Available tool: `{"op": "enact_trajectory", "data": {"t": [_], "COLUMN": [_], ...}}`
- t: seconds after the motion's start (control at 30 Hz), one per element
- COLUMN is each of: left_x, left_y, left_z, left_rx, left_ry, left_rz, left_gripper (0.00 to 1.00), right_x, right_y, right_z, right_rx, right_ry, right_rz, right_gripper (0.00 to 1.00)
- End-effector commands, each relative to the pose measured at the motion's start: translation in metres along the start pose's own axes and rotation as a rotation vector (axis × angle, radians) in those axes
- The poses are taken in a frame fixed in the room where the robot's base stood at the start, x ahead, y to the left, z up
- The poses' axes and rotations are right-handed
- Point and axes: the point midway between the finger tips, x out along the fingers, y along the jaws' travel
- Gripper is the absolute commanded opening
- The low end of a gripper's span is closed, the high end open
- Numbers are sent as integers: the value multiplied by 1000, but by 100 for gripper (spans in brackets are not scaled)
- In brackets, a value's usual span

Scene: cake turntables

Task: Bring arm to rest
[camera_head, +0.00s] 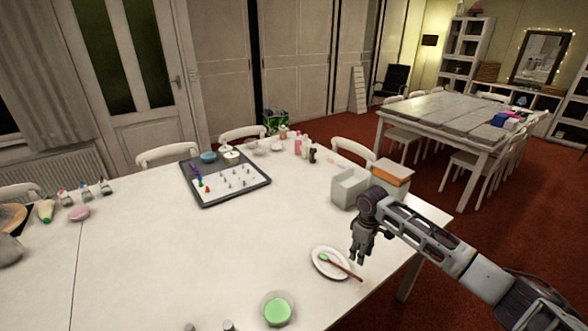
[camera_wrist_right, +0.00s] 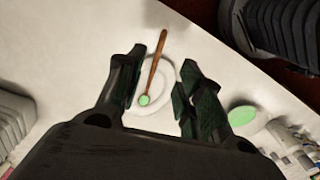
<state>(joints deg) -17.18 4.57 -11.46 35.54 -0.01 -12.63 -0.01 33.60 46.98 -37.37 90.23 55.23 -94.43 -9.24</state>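My right gripper (camera_head: 362,253) hangs over the right part of the white table, fingers down, above a white plate (camera_head: 318,266). On the plate lies a spatula or spoon (camera_head: 343,268) with a brown handle and a green tip. In the right wrist view, my right gripper (camera_wrist_right: 160,80) has its two dark fingers spread, with nothing held. The plate (camera_wrist_right: 142,108) and the spoon (camera_wrist_right: 152,68) show below and between the fingers, apart from them. I cannot make out my left gripper in either view.
A bowl of green stuff (camera_head: 277,310) stands near the front edge, with small grey tips cut off beside it. A dark-rimmed tray (camera_head: 237,201) with small pieces lies farther back. A white box (camera_head: 347,190) stands behind the gripper. The table's middle is clear.

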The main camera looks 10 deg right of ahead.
Motion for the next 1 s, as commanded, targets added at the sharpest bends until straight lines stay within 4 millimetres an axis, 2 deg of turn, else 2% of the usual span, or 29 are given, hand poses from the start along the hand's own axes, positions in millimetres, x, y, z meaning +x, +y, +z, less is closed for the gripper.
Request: {"op": "enact_trajectory", "data": {"t": [0.17,0.27,0.6,1.0], "left_x": [0,0,0,0], "left_y": [0,1,1,1], "left_z": [0,-1,-1,-1], "left_rx": [0,0,0,0], "left_ry": [0,0,1,1], "left_rz": [0,1,1,1], "left_gripper": [65,65,65,65], "right_x": [5,11,41,59], "right_y": [-9,-22,-92,-170], "right_z": [-2,-4,-10,-6], "right_rx": [-10,-23,-78,-84], "right_ry": [3,9,55,139], "right_rz": [-2,-4,-10,-20], "right_gripper": [37,37,37,37]}}
